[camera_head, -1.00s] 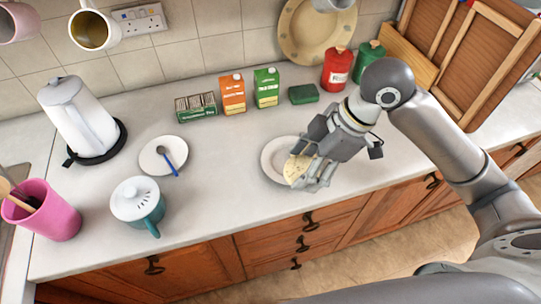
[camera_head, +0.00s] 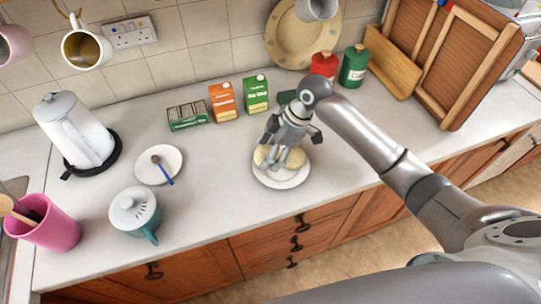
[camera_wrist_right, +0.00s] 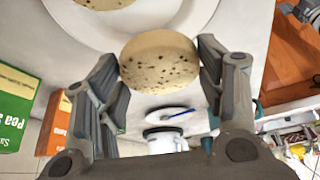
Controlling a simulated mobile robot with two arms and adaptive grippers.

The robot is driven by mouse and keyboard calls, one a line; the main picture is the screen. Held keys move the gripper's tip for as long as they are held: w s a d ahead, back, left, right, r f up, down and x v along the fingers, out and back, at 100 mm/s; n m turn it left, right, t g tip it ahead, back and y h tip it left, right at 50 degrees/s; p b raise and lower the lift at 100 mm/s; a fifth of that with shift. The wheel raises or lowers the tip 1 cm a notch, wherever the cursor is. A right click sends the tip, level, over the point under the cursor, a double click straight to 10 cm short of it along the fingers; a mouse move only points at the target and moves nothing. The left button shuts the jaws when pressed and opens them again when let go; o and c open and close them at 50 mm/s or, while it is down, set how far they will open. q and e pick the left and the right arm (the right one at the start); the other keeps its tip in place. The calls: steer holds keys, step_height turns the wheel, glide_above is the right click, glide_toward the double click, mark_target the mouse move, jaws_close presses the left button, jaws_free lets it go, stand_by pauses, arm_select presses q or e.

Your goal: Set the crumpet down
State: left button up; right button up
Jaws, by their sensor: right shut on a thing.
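My right gripper (camera_head: 279,160) is shut on a round, pale, holed crumpet (camera_wrist_right: 160,82), gripped at its sides between the two fingers in the wrist view. In the head view this held crumpet (camera_head: 261,155) shows at the left of the fingers, over the left part of a white plate (camera_head: 282,182). A second crumpet (camera_head: 296,157) lies on the plate, to the right of the held one. It also shows at the top of the wrist view (camera_wrist_right: 103,3). I cannot tell whether the held crumpet touches the plate. My left gripper is not in view.
An orange carton (camera_head: 223,102), a green carton (camera_head: 256,94) and a box of packets (camera_head: 188,117) stand behind. The counter right of the plate is clear.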

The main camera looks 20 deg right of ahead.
step_height(320, 180, down, 2)
steer(key=shift+f+p, duration=0.1)
steer(key=shift+p, duration=0.7)
steer(key=shift+a+f, duration=0.1)
steer(key=shift+f, duration=0.25)
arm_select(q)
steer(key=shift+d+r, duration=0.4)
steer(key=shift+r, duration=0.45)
arm_select(e)
steer(key=shift+f, duration=0.1)
steer(key=shift+f, duration=0.15)
steer(key=shift+f, duration=0.25)
steer(key=o, duration=1)
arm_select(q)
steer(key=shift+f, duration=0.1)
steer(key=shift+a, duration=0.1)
